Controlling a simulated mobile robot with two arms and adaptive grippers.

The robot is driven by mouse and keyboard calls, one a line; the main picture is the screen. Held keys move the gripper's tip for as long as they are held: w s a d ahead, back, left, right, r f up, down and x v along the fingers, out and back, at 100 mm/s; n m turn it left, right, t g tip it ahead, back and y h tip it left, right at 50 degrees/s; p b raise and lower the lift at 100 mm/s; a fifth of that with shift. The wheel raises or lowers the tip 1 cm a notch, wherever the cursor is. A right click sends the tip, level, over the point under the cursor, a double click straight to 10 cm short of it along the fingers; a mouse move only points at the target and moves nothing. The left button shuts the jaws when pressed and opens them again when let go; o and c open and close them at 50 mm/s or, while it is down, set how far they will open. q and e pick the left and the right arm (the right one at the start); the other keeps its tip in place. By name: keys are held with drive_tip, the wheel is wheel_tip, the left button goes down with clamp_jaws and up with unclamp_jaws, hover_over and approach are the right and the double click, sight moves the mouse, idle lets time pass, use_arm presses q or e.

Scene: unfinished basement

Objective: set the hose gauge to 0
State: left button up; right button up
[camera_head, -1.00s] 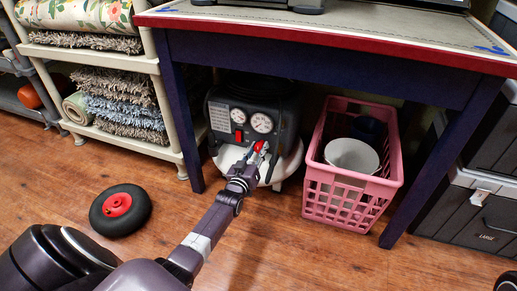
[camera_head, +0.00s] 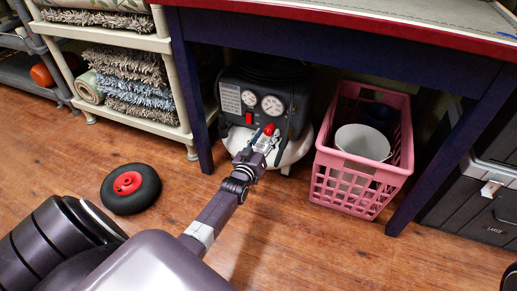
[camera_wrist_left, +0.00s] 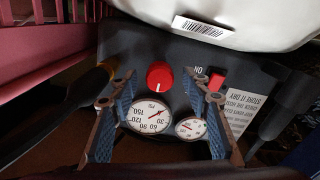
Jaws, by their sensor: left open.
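A black air compressor (camera_head: 290,100) on a white tank stands on the floor under the table. Its face carries a larger white gauge (camera_wrist_left: 148,114) and a smaller one (camera_wrist_left: 190,128), with a red knob (camera_wrist_left: 159,75) and a red switch (camera_wrist_left: 216,80). The wrist view shows the panel upside down. The gauge needles are too small to read surely, and I cannot tell which gauge is the hose gauge. My left gripper (camera_head: 264,140) is open in front of the panel. Its two blue-padded fingers lie either side of the red knob; contact is unclear. My right gripper is not in view.
A purple table (camera_head: 340,40) with a red edge overhangs the compressor. A pink basket (camera_head: 340,190) with a white bucket (camera_head: 362,142) stands close to its right. A black wheel (camera_head: 130,188) lies on the floor. A shelf (camera_head: 160,123) with rugs stands left.

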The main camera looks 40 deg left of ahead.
use_arm(q)
drive_tip(key=v, duration=0.9)
drive_tip(key=shift+s, duration=0.3)
drive_tip(key=shift+d+r, duration=0.1)
drive_tip(key=shift+r, duration=0.05)
